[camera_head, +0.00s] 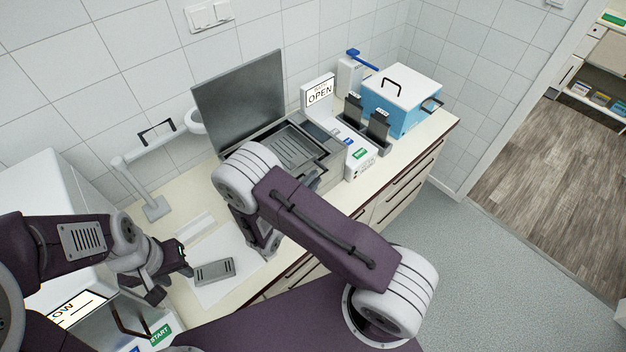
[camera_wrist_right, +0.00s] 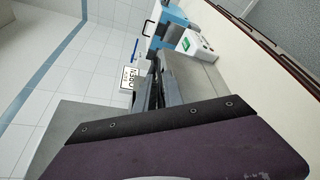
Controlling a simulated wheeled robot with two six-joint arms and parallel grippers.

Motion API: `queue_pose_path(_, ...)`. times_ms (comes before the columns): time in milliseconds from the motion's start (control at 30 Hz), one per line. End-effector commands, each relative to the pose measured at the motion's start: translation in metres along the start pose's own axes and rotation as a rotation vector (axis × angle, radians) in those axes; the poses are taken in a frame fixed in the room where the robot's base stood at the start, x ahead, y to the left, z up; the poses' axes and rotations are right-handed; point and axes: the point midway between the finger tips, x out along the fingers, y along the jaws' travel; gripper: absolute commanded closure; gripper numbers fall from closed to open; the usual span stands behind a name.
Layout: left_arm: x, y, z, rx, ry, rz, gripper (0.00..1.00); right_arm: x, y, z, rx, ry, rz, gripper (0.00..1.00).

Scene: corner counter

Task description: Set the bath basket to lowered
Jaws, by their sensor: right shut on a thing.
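The bath (camera_head: 335,150) is a grey box on the counter with its large grey lid (camera_head: 240,95) raised. The dark bath basket (camera_head: 297,147) shows inside its opening; I cannot tell its exact height. My right gripper (camera_wrist_right: 157,90) is shut at the bath in the right wrist view, apparently on the basket; the grip is hard to see. In the head view my right arm covers that gripper and the bath's near left part. A sign (camera_head: 320,94) reading OPEN stands at the bath. My left gripper (camera_head: 168,274) is open and empty at the lower left.
A white control unit (camera_head: 358,160) with dark uprights and a blue box (camera_head: 397,97) with a white lid stand right of the bath. A grey slotted block (camera_head: 214,271) lies on a white mat beside my left gripper. A stand (camera_head: 155,208) with a black handle is at left.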

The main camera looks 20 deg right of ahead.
Motion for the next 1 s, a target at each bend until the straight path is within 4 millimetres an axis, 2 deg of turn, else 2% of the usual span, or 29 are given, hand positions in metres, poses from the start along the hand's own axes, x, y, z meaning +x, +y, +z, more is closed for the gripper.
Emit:
queue_pose_path(867, -0.0001, 0.0, 0.0, 0.0, 0.0, 0.0, 0.64, 0.0008, -0.0001, 0.0026, -0.002, -0.008, 0.0, 1.0)
queue_pose_path(1000, 0.0075, -0.0001, 0.0008, 0.0, 0.0, 0.0, 0.64, 0.0024, -0.0066, -0.0013, -0.002, -0.008, 0.0, 1.0)
